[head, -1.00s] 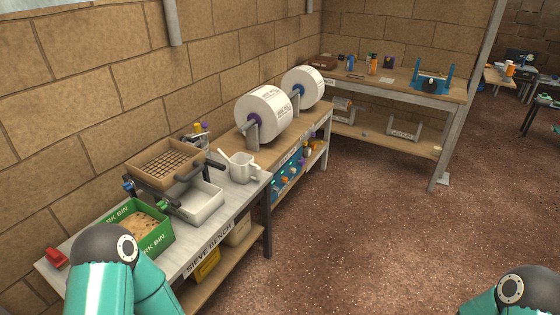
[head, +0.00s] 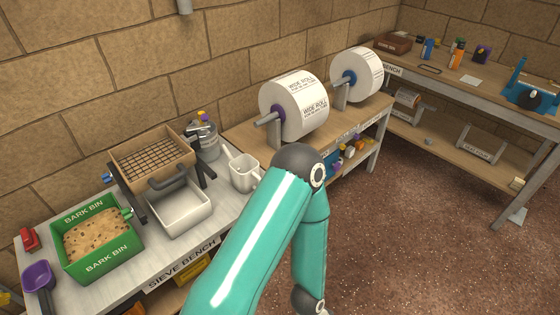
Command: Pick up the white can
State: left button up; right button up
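The white can (head: 243,172), a small open-topped vessel with what looks like a spout on its left side, stands upright on the sieve bench (head: 222,208), near its right end. One of my teal arms rises from the bottom middle of the head view, with its bent joint just to the right of the can and in front of the bench. Its lower link runs down past the picture's bottom edge. Neither gripper shows in the view. Nothing is seen touching the can.
A white tray (head: 181,222), a wooden sieve (head: 118,160) and a grey labelled jar (head: 206,141) stand left of the can. A green bark bin (head: 97,262) and purple scoop (head: 37,277) are further left. Large paper rolls (head: 297,103) stand behind right.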

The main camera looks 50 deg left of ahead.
aim_at(244, 169)
jog(key=u, duration=0.45)
jog(key=i, duration=1.25)
jog(key=u, duration=0.9)
jog(key=k, duration=0.7)
jog(key=u, duration=0.25)
jog(key=i, duration=0.75)
jog(key=z, duration=0.15)
